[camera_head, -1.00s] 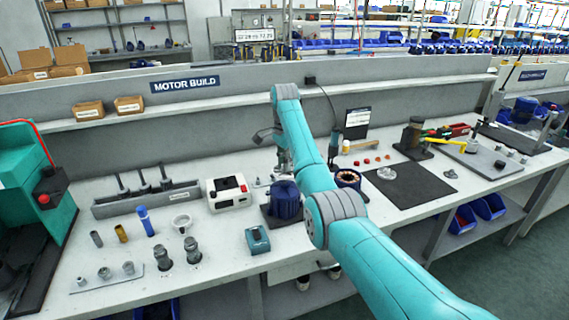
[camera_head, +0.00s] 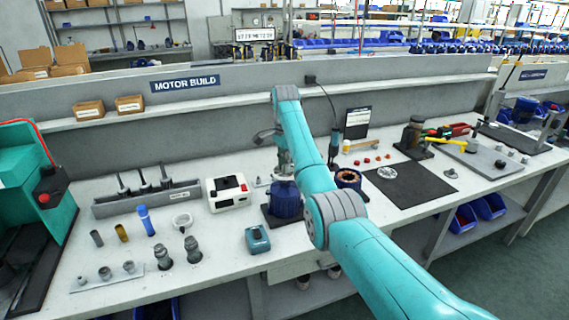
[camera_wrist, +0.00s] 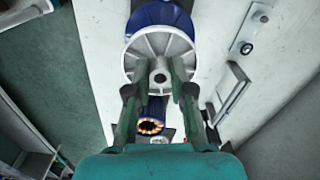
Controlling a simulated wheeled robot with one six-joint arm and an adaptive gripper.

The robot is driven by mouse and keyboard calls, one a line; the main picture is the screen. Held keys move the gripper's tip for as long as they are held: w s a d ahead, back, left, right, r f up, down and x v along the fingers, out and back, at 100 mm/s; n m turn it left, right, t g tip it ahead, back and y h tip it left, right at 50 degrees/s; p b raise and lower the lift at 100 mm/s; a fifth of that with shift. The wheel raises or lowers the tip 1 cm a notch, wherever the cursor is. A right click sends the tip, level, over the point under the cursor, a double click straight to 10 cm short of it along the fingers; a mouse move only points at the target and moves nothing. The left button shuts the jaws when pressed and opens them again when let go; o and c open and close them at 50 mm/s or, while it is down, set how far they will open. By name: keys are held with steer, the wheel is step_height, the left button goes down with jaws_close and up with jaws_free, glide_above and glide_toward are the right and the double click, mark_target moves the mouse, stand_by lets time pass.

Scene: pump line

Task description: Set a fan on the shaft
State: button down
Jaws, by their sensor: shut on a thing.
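A pale grey round fan (camera_wrist: 160,46) with radial ribs and a central hub faces the wrist camera. My gripper (camera_wrist: 160,80) is shut on its hub from both sides. A blue motor (camera_wrist: 160,14) lies beyond the fan in the wrist view, mostly covered by it. In the head view the blue motor (camera_head: 284,203) stands upright on a dark base, right below my gripper (camera_head: 284,166). The shaft is hidden, and I cannot tell whether the fan is on it.
An open blue housing with copper windings (camera_head: 348,179) stands right of the motor. A dark mat (camera_head: 415,188) holds a second pale fan-like disc (camera_head: 387,172). A white box (camera_head: 228,193) and a teal device (camera_head: 257,239) stand to the left.

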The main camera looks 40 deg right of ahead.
steer(key=shift+f, duration=0.9)
stand_by(0.8)
steer(key=c, duration=0.7)
jaws_free()
